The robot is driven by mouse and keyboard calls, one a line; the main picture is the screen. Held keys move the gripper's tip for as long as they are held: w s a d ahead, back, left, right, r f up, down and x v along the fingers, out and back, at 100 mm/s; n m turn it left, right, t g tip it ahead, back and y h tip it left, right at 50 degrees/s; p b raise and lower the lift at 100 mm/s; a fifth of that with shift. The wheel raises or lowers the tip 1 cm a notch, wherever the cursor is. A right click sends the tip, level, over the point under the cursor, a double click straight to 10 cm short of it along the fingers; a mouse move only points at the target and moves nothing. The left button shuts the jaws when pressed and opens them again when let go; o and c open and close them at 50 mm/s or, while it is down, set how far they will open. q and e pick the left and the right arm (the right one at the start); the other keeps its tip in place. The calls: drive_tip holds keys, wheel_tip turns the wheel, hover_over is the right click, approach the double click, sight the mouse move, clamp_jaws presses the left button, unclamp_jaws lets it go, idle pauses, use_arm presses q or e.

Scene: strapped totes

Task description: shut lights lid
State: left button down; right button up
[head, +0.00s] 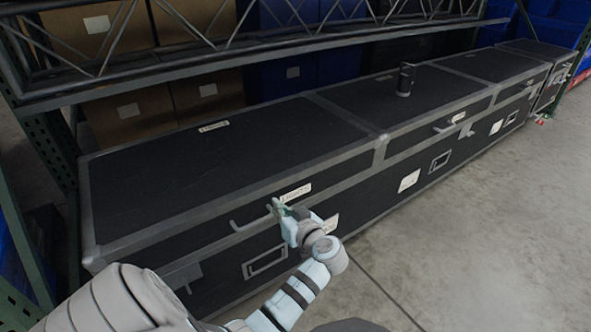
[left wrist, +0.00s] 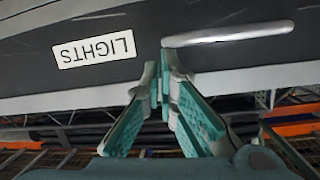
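The lights lid (head: 215,170) is the black, grey-edged top of the nearest case at the left. It lies down, looking level with the neighbouring lid; I cannot tell whether a thin gap remains. Its white LIGHTS label (head: 296,193) is on the front face and reads upside down in the left wrist view (left wrist: 94,49). A grey bar handle (head: 250,218) is left of the label, also in the left wrist view (left wrist: 228,34). My left gripper (head: 277,205) is at the handle's label-side end, fingertips together, with nothing seen between them. My right gripper is out of view.
More black cases (head: 430,100) continue to the right in a row. A dark cylinder (head: 405,79) stands on the middle lid. A shelf beam (head: 260,55) runs above the back, with boxes (head: 205,100) behind. The concrete floor (head: 470,230) in front is clear.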

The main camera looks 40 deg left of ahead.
use_arm(q)
drive_tip(key=shift+s+d+f, duration=0.2)
drive_tip(key=shift+d+f, duration=0.05)
drive_tip(key=shift+f, duration=0.4)
drive_tip(key=shift+s+d+f, duration=0.15)
drive_tip(key=shift+d+f, duration=0.05)
drive_tip(key=shift+f, duration=0.4)
drive_tip(key=shift+w, duration=0.1)
wheel_tip(320, 180, up, 12)
drive_tip(key=shift+w+a+r, duration=0.15)
drive_tip(key=shift+w+a, duration=0.15)
drive_tip(key=shift+w, duration=0.05)
